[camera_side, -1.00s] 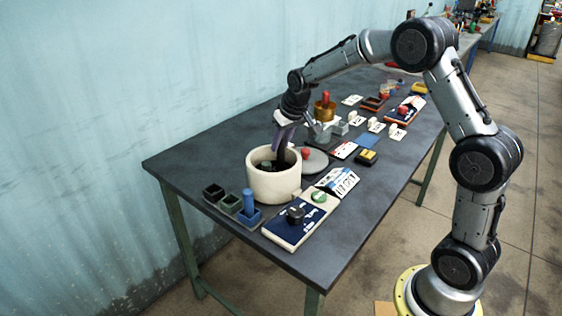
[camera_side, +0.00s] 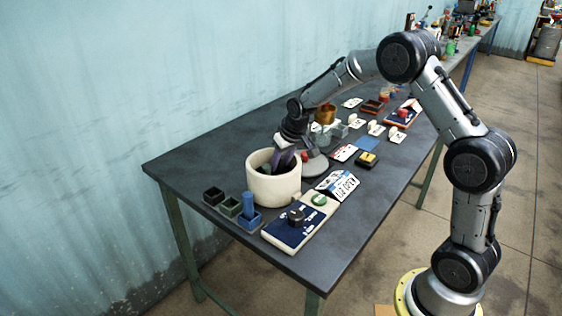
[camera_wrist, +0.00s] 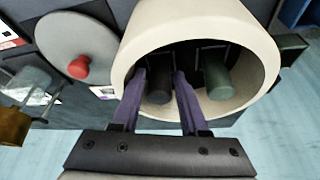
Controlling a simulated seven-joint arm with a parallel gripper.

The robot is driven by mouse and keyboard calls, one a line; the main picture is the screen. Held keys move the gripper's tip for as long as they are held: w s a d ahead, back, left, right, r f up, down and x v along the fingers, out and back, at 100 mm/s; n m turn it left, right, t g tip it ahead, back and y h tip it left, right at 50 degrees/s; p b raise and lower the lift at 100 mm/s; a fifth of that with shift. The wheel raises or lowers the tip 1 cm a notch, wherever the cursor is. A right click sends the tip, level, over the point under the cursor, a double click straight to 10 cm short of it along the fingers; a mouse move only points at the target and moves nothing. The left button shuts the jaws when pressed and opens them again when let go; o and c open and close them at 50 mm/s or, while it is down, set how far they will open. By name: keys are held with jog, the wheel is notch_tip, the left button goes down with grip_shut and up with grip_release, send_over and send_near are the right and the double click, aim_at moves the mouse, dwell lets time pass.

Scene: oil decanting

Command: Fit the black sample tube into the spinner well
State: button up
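The spinner is a cream round drum (camera_side: 273,191), open at the top, with dark wells inside. In the wrist view its rim (camera_wrist: 180,15) surrounds the black sample tube (camera_wrist: 158,88) and a green tube (camera_wrist: 216,80) to its right. My gripper (camera_wrist: 159,77) has its purple fingers on either side of the black tube, apparently touching it. In the side view, my gripper (camera_side: 283,162) reaches down into the drum's mouth. The black tube's lower end is hidden, so I cannot tell how deep it sits in a well.
A blue tube (camera_side: 248,202) stands in a blue holder beside empty-looking green (camera_side: 230,206) and black (camera_side: 213,195) holders. A control panel (camera_side: 291,234) with a black knob lies in front. A grey lid (camera_wrist: 76,45) with a red knob lies behind the drum.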

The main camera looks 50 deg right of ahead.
jog(key=shift+s+r, duration=0.1)
jog(key=shift+r, duration=0.4)
jog(key=v, duration=1.1)
jog(key=s+a+r+n+t, duration=0.1)
jog(key=s+a+r, duration=0.25)
jog(key=s, duration=0.45)
jog(key=s+a+r+n, duration=0.1)
jog(key=s+a+r, duration=0.25)
jog(key=s, duration=0.35)
jog(key=s+a+f, duration=0.1)
jog(key=s+a, duration=0.1)
jog(key=s, duration=0.5)
jog(key=s+a+f+n+y, duration=0.1)
jog(key=s+a+f, duration=0.1)
jog(key=s, duration=0.6)
